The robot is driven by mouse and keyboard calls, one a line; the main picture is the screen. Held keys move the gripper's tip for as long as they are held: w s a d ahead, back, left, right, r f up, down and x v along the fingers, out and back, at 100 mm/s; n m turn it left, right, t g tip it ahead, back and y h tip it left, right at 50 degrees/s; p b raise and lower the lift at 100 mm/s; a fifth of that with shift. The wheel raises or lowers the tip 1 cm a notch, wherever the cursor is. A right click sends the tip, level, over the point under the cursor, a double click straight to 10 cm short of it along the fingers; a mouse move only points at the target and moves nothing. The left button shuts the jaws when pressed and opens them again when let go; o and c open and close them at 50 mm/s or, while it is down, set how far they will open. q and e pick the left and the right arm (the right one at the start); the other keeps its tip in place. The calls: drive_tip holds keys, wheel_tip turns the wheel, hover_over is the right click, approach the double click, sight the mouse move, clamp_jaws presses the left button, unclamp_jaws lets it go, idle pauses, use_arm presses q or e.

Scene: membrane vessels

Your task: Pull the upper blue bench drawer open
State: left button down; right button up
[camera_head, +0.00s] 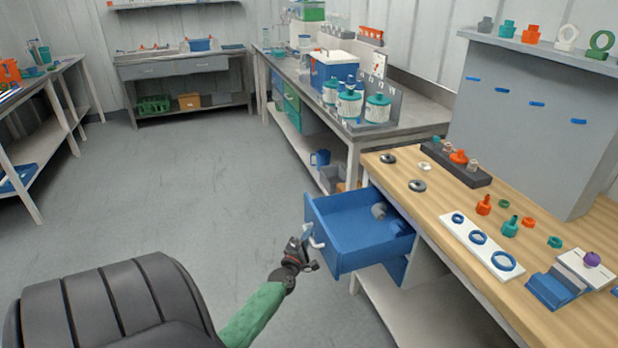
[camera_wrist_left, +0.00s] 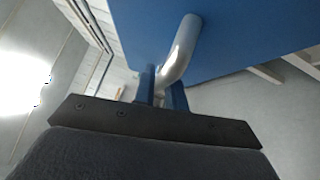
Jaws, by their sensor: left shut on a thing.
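The upper blue bench drawer (camera_head: 342,228) stands pulled out from under the wooden bench, and its inside shows, with a few grey pieces lying at the back. Its pale handle (camera_head: 316,239) is on the front face. My left gripper (camera_head: 305,244) is at the handle. In the left wrist view the gripper's two blue fingers (camera_wrist_left: 160,90) are shut around the lower end of the curved handle (camera_wrist_left: 181,50), below the blue drawer front (camera_wrist_left: 240,35). My right gripper is in neither view.
The wooden bench top (camera_head: 450,215) holds rings, fittings and a white strip with blue rings (camera_head: 478,238). Another blue drawer front (camera_head: 396,268) shows below the open one. A grey bench (camera_head: 400,125) with white vessels stands behind. The grey floor (camera_head: 180,200) at left is clear.

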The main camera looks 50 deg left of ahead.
use_arm(q)
drive_tip(key=c, duration=1.5)
unclamp_jaws()
drive_tip(key=shift+o, duration=0.2)
